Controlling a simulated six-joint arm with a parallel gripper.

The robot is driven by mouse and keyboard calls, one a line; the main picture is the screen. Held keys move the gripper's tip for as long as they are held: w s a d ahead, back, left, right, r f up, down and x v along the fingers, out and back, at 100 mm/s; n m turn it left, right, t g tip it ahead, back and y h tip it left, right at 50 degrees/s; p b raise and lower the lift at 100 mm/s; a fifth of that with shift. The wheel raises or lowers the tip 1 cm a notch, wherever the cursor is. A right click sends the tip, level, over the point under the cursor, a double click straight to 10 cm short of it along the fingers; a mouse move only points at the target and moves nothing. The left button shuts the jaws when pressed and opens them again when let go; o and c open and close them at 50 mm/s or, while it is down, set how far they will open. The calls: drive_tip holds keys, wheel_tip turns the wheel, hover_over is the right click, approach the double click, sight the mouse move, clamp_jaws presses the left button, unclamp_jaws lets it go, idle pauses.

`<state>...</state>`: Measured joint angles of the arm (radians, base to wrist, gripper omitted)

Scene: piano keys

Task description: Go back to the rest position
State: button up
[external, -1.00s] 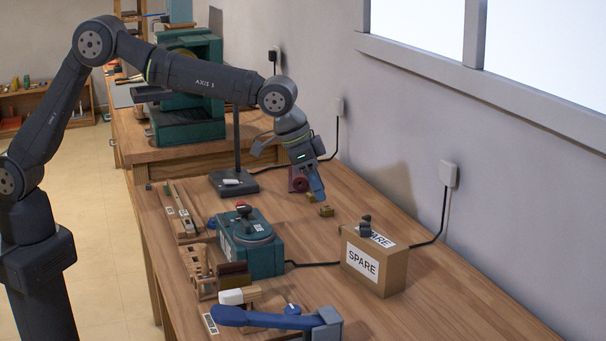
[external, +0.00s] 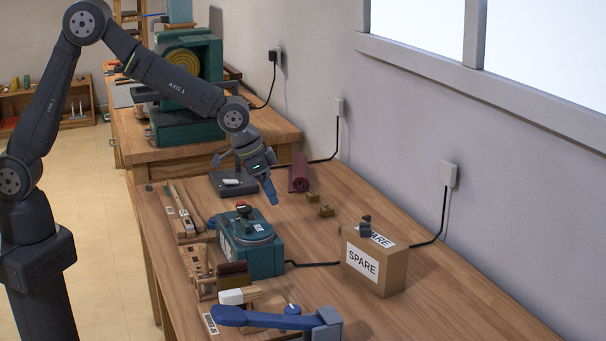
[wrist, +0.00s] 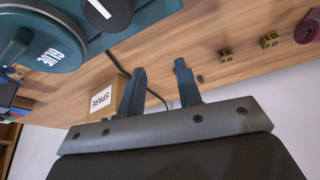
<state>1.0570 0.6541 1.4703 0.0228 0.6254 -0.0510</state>
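My gripper (external: 270,196) hangs in the air over the workbench (external: 400,310), behind and slightly right of the teal glue pot (external: 252,258). In the wrist view its two blue fingers (wrist: 160,72) stand apart with nothing between them. My arm is bent at the elbow and reaches in from the left. Two small brass blocks (external: 326,210) sit on the bench to the right of my gripper, clear of it. They also show in the wrist view (wrist: 225,55), at the upper right.
A cardboard SPARE box (external: 373,270) stands right of the glue pot, near the wall. A maroon roll (external: 299,172) lies behind the brass blocks. A dark stand (external: 234,184) is just left of my gripper. Wooden key parts (external: 182,212) and a blue-handled tool (external: 262,319) lie nearer the front.

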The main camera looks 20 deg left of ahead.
drive_tip(key=shift+w+a+f, duration=0.25)
drive_tip(key=shift+w+f, duration=0.15)
drive_tip(key=shift+w, duration=0.2)
drive_tip(key=shift+w+a+f, duration=0.25)
drive_tip(key=shift+w+f, duration=0.1)
drive_tip(key=shift+w, duration=0.25)
drive_tip(key=s+d+r, duration=0.4)
drive_tip(key=s+d, duration=0.1)
drive_tip(key=d, duration=0.2)
drive_tip(key=s+d+r+m, duration=0.1)
drive_tip(key=s+d+r, duration=0.3)
drive_tip(key=d, duration=0.4)
drive_tip(key=shift+s+d+r, duration=0.2)
drive_tip(key=shift+s+r, duration=0.05)
drive_tip(key=shift+s, duration=0.45)
